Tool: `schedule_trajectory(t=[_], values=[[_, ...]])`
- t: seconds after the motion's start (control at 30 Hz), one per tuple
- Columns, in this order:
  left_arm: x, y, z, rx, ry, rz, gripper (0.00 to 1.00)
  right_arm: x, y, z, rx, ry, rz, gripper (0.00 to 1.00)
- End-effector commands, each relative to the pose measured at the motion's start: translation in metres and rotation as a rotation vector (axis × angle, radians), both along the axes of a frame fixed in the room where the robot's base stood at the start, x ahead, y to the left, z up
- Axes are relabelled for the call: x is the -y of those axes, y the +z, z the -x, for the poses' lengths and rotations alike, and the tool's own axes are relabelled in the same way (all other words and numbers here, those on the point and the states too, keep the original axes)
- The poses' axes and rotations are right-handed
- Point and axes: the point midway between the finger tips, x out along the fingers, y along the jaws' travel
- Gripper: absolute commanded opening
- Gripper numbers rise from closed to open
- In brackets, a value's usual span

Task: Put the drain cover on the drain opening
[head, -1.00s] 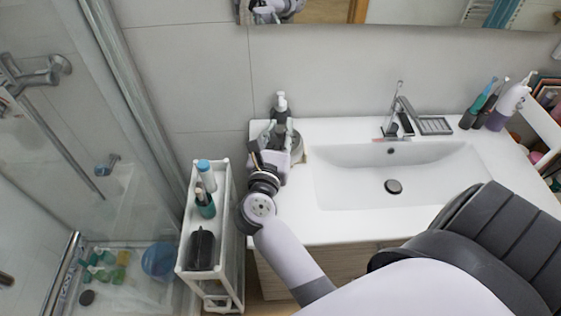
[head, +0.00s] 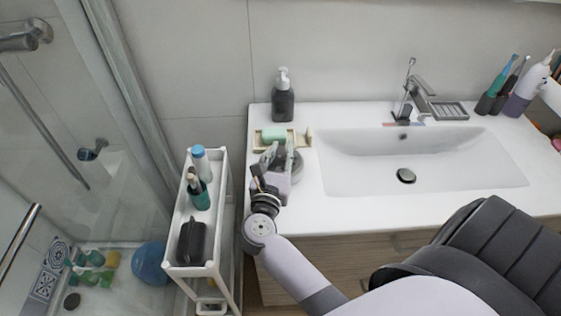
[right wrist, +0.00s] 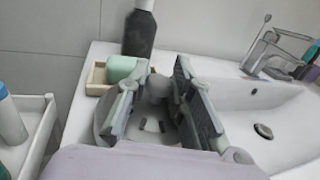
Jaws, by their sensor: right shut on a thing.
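My right gripper (head: 281,152) is at the left end of the washbasin counter, pointing away from me. It is shut on a grey round piece with a knob, which I take to be the drain cover (head: 297,170). In the right wrist view the knob sits between the fingers of the gripper (right wrist: 160,82), and slots show in the round cover (right wrist: 152,127). I cannot tell if it touches the counter. A dark round drain opening (head: 406,175) lies in the basin floor, right of the gripper, with nothing over it. My left gripper is out of view.
A soap dish (head: 260,148) with green soap (head: 273,134) sits just beyond the gripper, and a dark pump bottle (head: 283,103) behind it. The faucet (head: 412,100) stands behind the basin (head: 345,178). A white cart (head: 174,265) stands left of the counter.

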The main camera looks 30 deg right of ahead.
Motion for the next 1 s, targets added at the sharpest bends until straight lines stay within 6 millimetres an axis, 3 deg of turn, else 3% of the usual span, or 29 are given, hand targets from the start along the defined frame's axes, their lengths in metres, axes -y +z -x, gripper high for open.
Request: schedule_trajectory(t=[0.07, 0.47, 0.5, 0.8, 1.0], values=[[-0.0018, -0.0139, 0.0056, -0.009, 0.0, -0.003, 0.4, -0.0001, -0.0151, -0.0002, 0.001, 0.001, 0.001, 0.0], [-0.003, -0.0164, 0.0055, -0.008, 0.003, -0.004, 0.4, 0.0, -0.0183, 0.0, 0.002, 0.0, -0.001, 0.0], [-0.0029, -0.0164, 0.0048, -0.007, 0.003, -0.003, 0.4, 0.0, -0.0186, 0.0, 0.001, 0.0, -0.001, 0.22], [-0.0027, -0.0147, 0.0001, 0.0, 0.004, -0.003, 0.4, 0.0, -0.0175, 0.0, 0.001, 0.0, -0.001, 0.41], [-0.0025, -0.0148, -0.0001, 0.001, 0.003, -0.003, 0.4, 0.0, -0.0175, 0.0, 0.001, 0.0, -0.001, 0.41]])
